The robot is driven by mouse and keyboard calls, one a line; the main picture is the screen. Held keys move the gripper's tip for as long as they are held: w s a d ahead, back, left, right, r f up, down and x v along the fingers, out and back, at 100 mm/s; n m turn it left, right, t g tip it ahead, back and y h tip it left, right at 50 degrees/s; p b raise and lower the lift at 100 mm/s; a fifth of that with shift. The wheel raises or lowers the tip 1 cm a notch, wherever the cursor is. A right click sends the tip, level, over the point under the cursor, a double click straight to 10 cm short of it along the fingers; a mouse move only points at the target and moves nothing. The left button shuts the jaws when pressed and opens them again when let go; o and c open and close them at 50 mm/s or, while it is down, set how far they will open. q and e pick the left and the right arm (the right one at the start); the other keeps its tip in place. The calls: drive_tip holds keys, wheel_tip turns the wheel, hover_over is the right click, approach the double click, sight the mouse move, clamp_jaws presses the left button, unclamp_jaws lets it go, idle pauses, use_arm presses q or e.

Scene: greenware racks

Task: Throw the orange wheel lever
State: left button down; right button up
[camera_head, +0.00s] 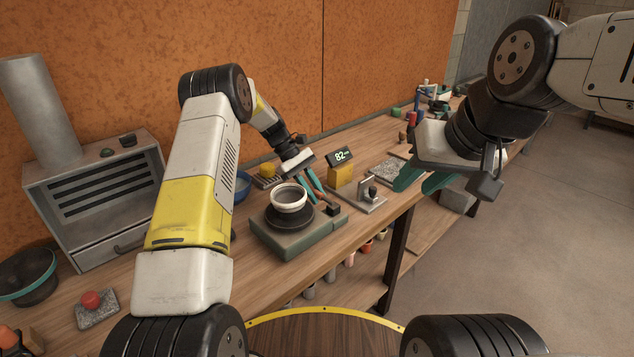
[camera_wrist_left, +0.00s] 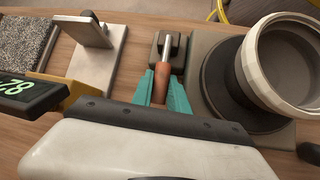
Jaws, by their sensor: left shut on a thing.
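The orange wheel lever (camera_wrist_left: 161,82) has an orange grip on a metal rod that rises from a small dark block (camera_wrist_left: 176,47). My left gripper (camera_wrist_left: 162,92) is shut on the orange grip, with a teal finger on each side of it. In the head view my left gripper (camera_head: 316,186) is beside the wheel, and its fingers partly hide the lever. The wheel has a black disc (camera_head: 307,217) on a grey-green base (camera_head: 285,243) and carries a pale round bowl (camera_head: 289,198). My right gripper (camera_head: 424,181) is open and empty, above the table's front edge.
A yellow box with a display reading 82 (camera_head: 341,156) and a metal stand (camera_head: 365,196) are right of the lever. A grey vented cabinet (camera_head: 98,190) and a red button (camera_head: 91,300) are at the left. Several small items crowd the far end.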

use_arm(q)
drive_tip(key=shift+f, duration=0.1)
drive_tip(key=c, duration=1.3)
unclamp_jaws()
drive_tip(key=v, duration=0.7)
drive_tip(key=shift+a+r, duration=0.25)
drive_tip(key=shift+r, duration=0.05)
drive_tip(key=shift+w, duration=0.1)
